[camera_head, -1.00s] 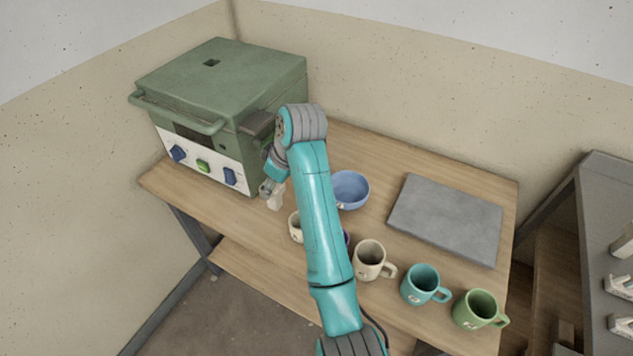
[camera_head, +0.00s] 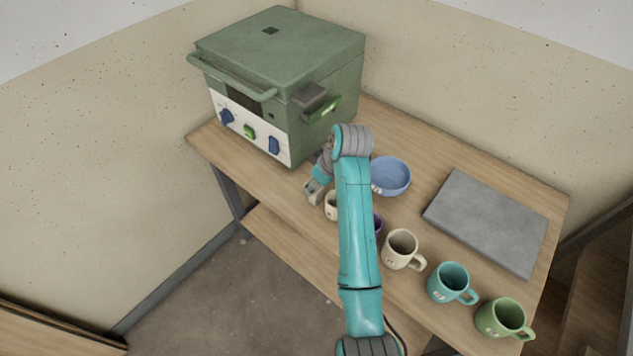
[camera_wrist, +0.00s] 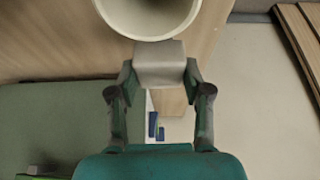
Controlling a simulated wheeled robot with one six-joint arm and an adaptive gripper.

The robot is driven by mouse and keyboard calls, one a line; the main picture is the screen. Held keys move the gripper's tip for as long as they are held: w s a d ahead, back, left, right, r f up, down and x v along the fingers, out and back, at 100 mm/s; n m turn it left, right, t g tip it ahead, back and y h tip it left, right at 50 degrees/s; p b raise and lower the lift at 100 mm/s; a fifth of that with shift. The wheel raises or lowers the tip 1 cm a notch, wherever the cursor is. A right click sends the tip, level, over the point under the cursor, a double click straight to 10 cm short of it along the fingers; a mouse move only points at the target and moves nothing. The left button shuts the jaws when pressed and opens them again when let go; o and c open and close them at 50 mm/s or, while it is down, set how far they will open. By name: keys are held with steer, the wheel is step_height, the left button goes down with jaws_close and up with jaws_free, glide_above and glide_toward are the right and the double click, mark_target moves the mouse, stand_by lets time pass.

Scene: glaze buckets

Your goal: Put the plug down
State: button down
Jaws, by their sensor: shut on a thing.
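My gripper (camera_wrist: 160,82) is shut on the plug (camera_wrist: 160,62), a pale grey block between the two fingertips in the wrist view. In the head view my gripper (camera_head: 315,186) is low by the table's front left edge, in front of the green kiln (camera_head: 285,60). The plug is small and hard to make out there. The rim of a cream cup (camera_wrist: 148,20) lies just beyond the plug in the wrist view. I cannot tell whether the plug touches the cup or the table.
The wooden table (camera_head: 405,165) holds a blue bowl (camera_head: 391,176), a grey slab (camera_head: 487,222), a cream mug (camera_head: 402,249), a teal mug (camera_head: 449,283) and a green mug (camera_head: 502,318). A purple cup is partly behind my arm. Bare wood shows around the slab.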

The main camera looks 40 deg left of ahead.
steer(key=shift+f, duration=0.1)
steer(key=c, duration=0.5)
jaws_free()
steer(key=v, duration=1.2)
